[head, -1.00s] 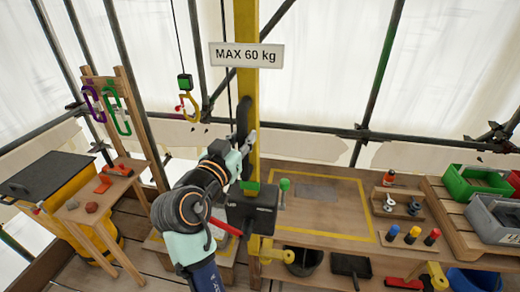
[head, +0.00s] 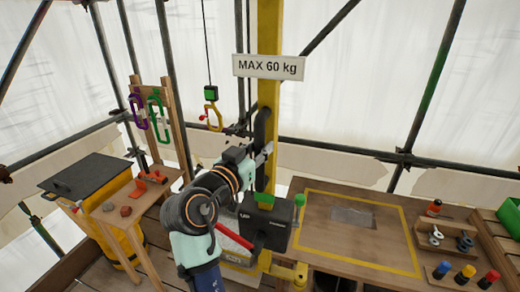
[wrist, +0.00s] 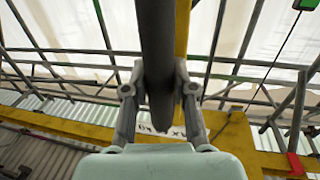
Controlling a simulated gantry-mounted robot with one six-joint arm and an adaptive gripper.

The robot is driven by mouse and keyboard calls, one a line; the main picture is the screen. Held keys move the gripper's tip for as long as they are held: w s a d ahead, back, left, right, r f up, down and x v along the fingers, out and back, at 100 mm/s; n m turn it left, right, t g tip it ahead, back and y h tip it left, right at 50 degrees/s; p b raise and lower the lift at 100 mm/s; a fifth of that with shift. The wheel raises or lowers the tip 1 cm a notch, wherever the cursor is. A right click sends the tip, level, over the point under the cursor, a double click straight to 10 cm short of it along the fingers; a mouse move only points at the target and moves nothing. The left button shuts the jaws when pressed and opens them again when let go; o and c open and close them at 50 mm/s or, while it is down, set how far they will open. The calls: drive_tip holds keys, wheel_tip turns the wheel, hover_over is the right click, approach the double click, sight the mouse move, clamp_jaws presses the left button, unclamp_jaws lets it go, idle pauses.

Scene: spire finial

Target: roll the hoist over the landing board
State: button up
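The hoist has a yellow post (head: 268,30), a black box (head: 264,222), a black upright handle (head: 262,125), and a line with a green block and yellow hook (head: 213,117) hanging at left. The landing board (head: 322,240) is the wooden deck with a yellow outline, right of the post. My gripper (head: 264,150) is at the handle beside the post. In the wrist view my gripper (wrist: 159,82) has one finger on each side of the dark handle (wrist: 157,40), apparently touching both sides. The hook hangs left of the post, not above the board.
A "MAX 60 kg" sign (head: 268,66) is on the post. At left stand a rack with purple and green carabiners (head: 155,115) and a yellow bin with a black lid (head: 85,175). Shackles (head: 450,240) and coloured pegs (head: 465,274) stand right of the outline. The outlined area holds only a flat grey patch (head: 352,217).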

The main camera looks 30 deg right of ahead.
drive_tip(key=o, duration=0.4)
drive_tip(key=shift+w+a, duration=0.15)
drive_tip(key=shift+w, duration=0.1)
drive_tip(key=shift+o, duration=0.2)
drive_tip(key=v, duration=1.2)
drive_tip(key=shift+s, duration=0.1)
